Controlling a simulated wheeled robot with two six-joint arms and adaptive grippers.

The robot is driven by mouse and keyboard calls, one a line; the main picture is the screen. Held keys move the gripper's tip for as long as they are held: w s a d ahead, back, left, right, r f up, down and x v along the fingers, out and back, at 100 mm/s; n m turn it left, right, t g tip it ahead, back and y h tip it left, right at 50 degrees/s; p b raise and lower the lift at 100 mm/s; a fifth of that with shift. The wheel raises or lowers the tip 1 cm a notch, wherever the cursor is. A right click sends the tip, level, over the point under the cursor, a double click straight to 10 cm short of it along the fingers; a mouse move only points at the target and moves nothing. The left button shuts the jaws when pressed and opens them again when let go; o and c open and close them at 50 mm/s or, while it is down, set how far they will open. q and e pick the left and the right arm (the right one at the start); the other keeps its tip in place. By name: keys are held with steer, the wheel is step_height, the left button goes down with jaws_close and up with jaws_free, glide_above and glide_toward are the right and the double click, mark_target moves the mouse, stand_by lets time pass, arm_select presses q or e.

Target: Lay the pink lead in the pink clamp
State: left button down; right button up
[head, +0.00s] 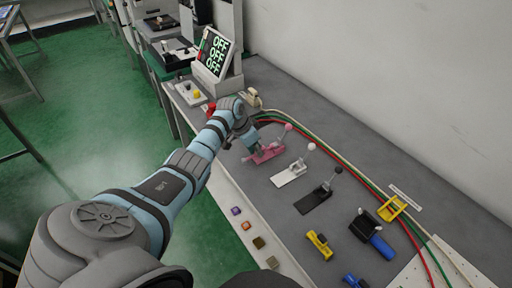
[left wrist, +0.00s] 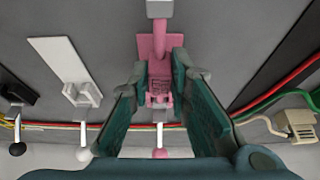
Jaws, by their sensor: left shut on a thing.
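The pink clamp (head: 268,154) is fixed on the grey bench, with a pink ball (head: 288,127) on its lever. In the left wrist view the clamp's pink plate (left wrist: 145,46) lies beyond my fingertips, and the lever's ball (left wrist: 160,154) is at the bottom. My left gripper (head: 250,146) is over the near end of the clamp. In the left wrist view its teal fingers (left wrist: 162,72) are shut on the pink lead (left wrist: 160,36), which has a grey end block (left wrist: 160,9). The lead lies over the clamp; whether it rests in it I cannot tell. My right gripper is not in view.
A white clamp (head: 290,173) and a black clamp (head: 314,199) stand beside the pink one. Red and green cables (head: 350,175) run along the back near the wall. A panel reading OFF (head: 213,52) stands at the far end. Blue and yellow items lie nearer.

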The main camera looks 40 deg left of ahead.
arm_select(q)
steer(key=shift+f, duration=0.1)
steer(key=shift+f+b, duration=0.35)
steer(key=shift+f, duration=0.15)
steer(key=c, duration=0.9)
jaws_free()
steer(key=shift+c, duration=0.2)
steer(key=shift+r, duration=0.15)
step_height(320, 180, up, 7)
steer(key=p, duration=0.7)
